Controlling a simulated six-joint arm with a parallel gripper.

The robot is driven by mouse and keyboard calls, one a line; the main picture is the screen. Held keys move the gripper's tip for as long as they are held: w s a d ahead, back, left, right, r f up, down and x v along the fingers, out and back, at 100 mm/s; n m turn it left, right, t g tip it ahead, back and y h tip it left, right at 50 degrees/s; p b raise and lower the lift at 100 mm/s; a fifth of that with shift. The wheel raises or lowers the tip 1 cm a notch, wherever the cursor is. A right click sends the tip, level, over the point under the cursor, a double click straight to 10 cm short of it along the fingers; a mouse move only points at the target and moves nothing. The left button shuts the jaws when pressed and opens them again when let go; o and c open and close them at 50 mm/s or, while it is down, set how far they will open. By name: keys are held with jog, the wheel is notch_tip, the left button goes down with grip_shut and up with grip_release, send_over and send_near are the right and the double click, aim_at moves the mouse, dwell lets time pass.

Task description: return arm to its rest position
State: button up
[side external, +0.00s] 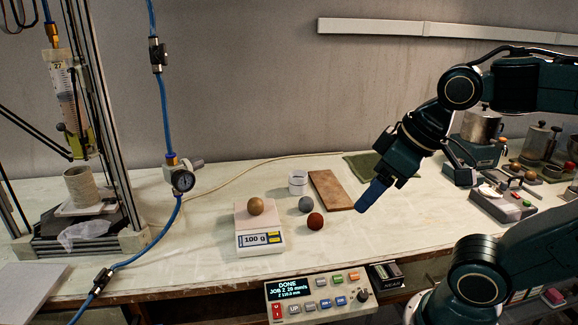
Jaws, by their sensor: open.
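My gripper (374,194) hangs over the right-middle of the table, pointing down and to the left, with blue fingers. It is open and I see nothing held in it. Its fingertips are close to the right end of a brown board (332,190) in the picture; I cannot tell the exact height. My dark arm reaches in from the right edge.
A tan ball (256,206) sits on a scale (260,228) reading 100 g. A grey ball (306,204), a red-brown ball (315,221) and a white cup (298,182) stand nearby. A printer frame (110,120) is left, a control panel (318,296) in front, equipment right.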

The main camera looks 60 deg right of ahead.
jog(key=shift+s+f, duration=0.25)
jog(key=shift+s, duration=0.15)
jog(key=shift+o, duration=0.5)
jog(key=shift+w+r, duration=0.1)
jog(key=shift+w, duration=0.05)
dwell(2.2)
jog(key=w+r+n+g+y, duration=0.1)
jog(key=w+r+n+g, duration=0.3)
jog(key=w+n, duration=0.9)
jog(key=w+d+f+n, duration=0.2)
jog(key=w+d+f, duration=0.1)
jog(key=w, duration=0.6)
jog(key=w+d+f+n+g, duration=0.1)
jog(key=w+d+f, duration=0.3)
jog(key=w, duration=0.6)
jog(key=shift+d+f+n+y, duration=0.3)
jog(key=shift+d+n+y, duration=0.1)
jog(key=shift+n, duration=0.4)
jog(key=shift+s, duration=0.1)
